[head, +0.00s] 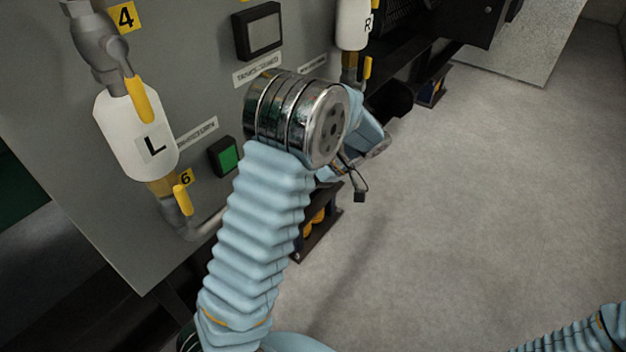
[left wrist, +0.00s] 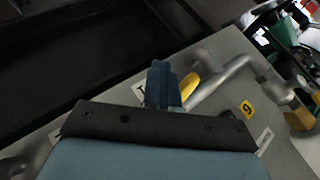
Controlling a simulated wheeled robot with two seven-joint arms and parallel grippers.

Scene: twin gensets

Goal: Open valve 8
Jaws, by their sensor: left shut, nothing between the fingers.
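No tag reading 8 shows in either view. In the head view a yellow valve handle (head: 367,68) sits below the white R cylinder (head: 353,25); its number cannot be seen. My left arm reaches up over the panel front, and its wrist hides the gripper there. In the left wrist view my left gripper (left wrist: 160,72) is shut and empty, its blue fingers close beside a yellow handle (left wrist: 189,85) on a grey pipe. I cannot tell whether they touch. A yellow tag (left wrist: 248,109) near it looks like a 9 or an upside-down 6. My right gripper is not in view.
The grey panel (head: 200,75) carries the white L cylinder (head: 135,135), tags 4 (head: 124,17) and 6 (head: 186,179) with yellow handles, a green button (head: 224,157) and a framed display (head: 258,32). Open grey floor (head: 480,200) lies to the right.

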